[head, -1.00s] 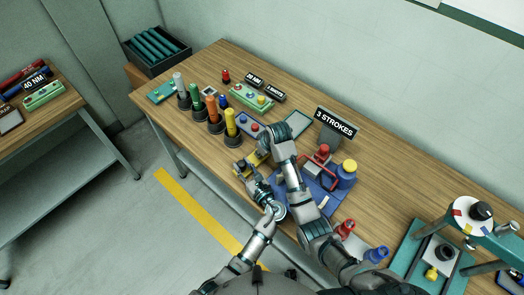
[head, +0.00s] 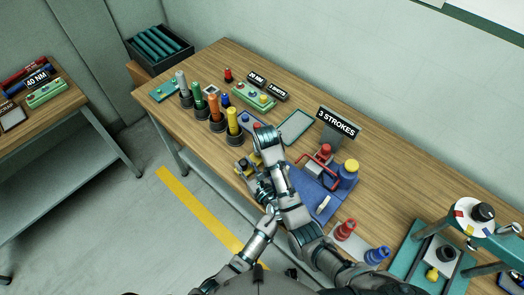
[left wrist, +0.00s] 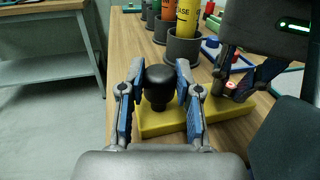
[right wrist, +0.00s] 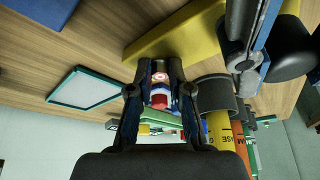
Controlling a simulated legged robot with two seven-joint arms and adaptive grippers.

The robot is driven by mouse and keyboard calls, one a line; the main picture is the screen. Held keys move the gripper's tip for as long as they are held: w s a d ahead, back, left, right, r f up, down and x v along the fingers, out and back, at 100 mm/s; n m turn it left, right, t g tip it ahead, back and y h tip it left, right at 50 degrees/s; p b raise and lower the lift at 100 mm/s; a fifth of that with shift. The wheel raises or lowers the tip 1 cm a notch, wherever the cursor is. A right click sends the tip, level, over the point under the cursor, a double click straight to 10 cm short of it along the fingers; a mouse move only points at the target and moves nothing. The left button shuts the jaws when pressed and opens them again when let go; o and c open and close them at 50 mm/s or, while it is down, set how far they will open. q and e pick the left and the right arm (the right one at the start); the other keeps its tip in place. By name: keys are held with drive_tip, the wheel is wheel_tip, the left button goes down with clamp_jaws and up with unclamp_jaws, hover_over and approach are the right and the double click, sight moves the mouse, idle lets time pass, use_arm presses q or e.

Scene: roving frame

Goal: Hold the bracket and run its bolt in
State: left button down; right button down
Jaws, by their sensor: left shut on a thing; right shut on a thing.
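The yellow bracket (left wrist: 165,118) lies at the table's front edge, with a black knob (left wrist: 160,85) standing up from it. In the left wrist view, my left gripper (left wrist: 160,72) has its fingers on either side of that knob and is shut on it. My right gripper (right wrist: 155,68) is low at the bracket's other end, shut on a small round reddish piece (right wrist: 159,77) that looks like the bolt. In the left wrist view, that piece (left wrist: 231,86) shows close to the bracket. In the head view, my right arm hides the right fingertips and part of the bracket (head: 254,159).
Several coloured cylinders in dark cups, one of them yellow (head: 232,122), stand behind the bracket. A grey-screened tablet (head: 295,126) and a "3 STROKES" sign (head: 338,124) lie further right. A blue mat (head: 325,203) with a red-handled device (head: 318,170) is right of my arms.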

drive_tip(key=c, duration=1.1)
unclamp_jaws()
drive_tip(key=shift+v, duration=3.75)
